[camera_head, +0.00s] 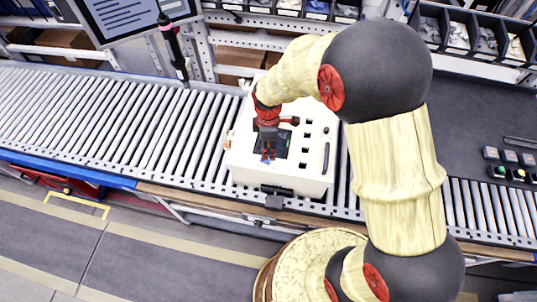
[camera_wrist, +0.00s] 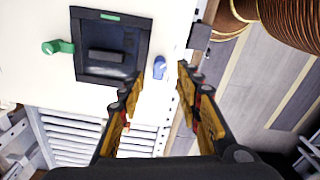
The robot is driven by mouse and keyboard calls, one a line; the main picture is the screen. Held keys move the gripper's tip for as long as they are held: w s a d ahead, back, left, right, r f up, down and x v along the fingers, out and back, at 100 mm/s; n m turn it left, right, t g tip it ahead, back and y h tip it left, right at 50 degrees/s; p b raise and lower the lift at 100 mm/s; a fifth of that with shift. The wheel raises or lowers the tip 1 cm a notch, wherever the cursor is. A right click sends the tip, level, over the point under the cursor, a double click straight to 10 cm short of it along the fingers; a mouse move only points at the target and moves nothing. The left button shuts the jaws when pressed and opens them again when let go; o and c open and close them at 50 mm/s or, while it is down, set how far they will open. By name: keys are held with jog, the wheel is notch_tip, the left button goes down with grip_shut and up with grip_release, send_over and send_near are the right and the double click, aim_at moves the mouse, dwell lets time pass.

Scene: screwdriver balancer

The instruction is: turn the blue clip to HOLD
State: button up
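The blue clip (camera_wrist: 159,67) is a small rounded lever on the white box top, beside the right edge of a black-framed recess (camera_wrist: 107,50). Its tip points up in the wrist view. My gripper (camera_wrist: 157,86) is open, with one finger to each side of the clip in that view. The fingers appear empty; I cannot tell whether either touches the clip. In the head view my gripper (camera_head: 268,156) is over the white box (camera_head: 250,172), and the clip is too small and covered to make out clearly.
A green clip (camera_wrist: 58,47) sits across the recess from the blue one. The box stands on a roller conveyor (camera_head: 95,110). A screwdriver (camera_head: 172,45) hangs at the back left, near a monitor (camera_head: 120,14). Buttons (camera_head: 505,165) are at the right.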

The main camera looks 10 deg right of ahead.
jog(key=shift+f, duration=2.6)
jog(key=c, duration=0.3)
grip_shut()
